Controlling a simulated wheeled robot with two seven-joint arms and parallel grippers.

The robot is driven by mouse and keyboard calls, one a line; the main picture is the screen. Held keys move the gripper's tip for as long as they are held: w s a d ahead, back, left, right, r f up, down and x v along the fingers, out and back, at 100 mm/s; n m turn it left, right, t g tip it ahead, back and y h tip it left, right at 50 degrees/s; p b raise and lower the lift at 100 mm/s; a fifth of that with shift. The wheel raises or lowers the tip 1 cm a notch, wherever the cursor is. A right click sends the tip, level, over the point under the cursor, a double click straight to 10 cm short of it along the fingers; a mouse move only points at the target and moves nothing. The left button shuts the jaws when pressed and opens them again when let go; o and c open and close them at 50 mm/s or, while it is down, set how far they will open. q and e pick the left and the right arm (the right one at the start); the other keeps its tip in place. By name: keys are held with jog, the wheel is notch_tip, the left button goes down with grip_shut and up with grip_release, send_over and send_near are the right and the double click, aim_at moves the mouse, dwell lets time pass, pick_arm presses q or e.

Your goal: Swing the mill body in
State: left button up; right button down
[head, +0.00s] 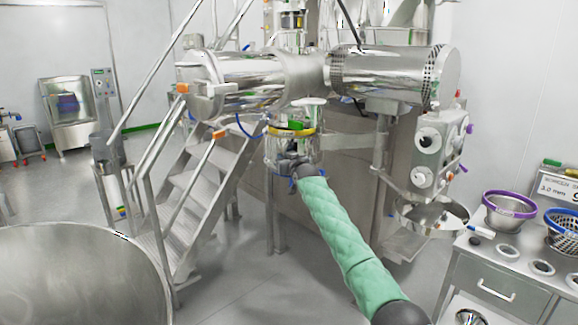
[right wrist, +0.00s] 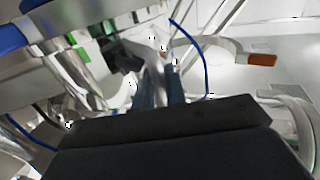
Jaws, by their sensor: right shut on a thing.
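The mill body (head: 312,145) appears to be the short steel drum under the horizontal steel housing, with a yellow ring around its top. A steel bracket runs from it to the upright post on the right. My right arm, in a green sleeve, reaches up to it from the lower right. My right gripper (head: 288,168) is at the drum's front lower side, shut on a part of it. In the right wrist view the fingers (right wrist: 158,88) close on a pale metal part (right wrist: 150,45); its exact shape is unclear. My left gripper is not in view.
A control box (head: 440,150) with knobs hangs at right. A bench (head: 500,285) with a purple-rimmed sieve (head: 510,207) is at lower right. A large steel vessel (head: 80,275) fills the lower left.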

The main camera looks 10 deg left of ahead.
aim_at(278, 152)
jog(key=shift+m+t+h, duration=0.6)
jog(key=shift+m+h, duration=0.1)
jog(key=shift+h, duration=0.2)
jog(key=b+x, duration=0.1)
jog(key=x, duration=0.2)
jog(key=b+x, duration=0.1)
jog(key=x, duration=0.2)
jog(key=shift+s+a, duration=0.25)
jog(key=shift+a, duration=0.15)
jog(key=shift+r, duration=0.3)
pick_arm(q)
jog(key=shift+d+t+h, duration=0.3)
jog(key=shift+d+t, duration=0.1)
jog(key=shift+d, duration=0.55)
pick_arm(e)
jog(key=shift+w, duration=0.1)
jog(key=c, duration=1.6)
grip_release()
jog(key=shift+a+f, duration=0.1)
jog(key=shift+a, duration=0.05)
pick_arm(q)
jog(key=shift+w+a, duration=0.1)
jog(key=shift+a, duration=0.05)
pick_arm(e)
jog(key=shift+o, duration=0.2)
